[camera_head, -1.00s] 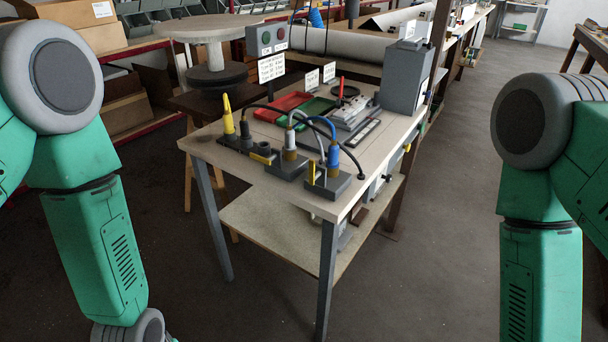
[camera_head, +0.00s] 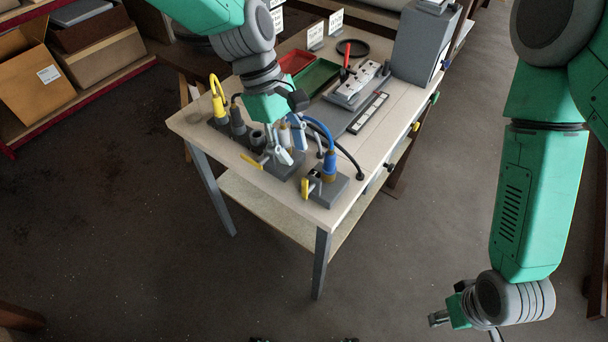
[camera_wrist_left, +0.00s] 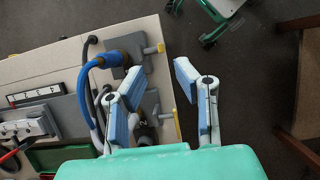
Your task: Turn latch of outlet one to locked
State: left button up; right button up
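Two grey outlet blocks stand at the table's near corner. I cannot read which is outlet one. My left gripper (camera_wrist_left: 160,95) is open and empty above the blocks, fingers apart. My right gripper (camera_head: 466,326) hangs low, right of the table, fingers apart.
A yellow plug (camera_head: 218,105) and dark connectors stand at the left table edge. Cables arch around the blocks. The floor in front is clear.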

aim_at(306, 179)
pick_arm(q)
jog(key=x, duration=0.6)
jog(key=shift+d+f, duration=0.25)
jog(key=shift+f, duration=0.05)
jog(key=shift+s+a+f, duration=0.15)
jog(key=shift+s+f, duration=0.05)
jog(key=shift+f, duration=0.55)
jog(key=shift+c, duration=0.4)
grip_shut()
jog(key=shift+d, duration=0.3)
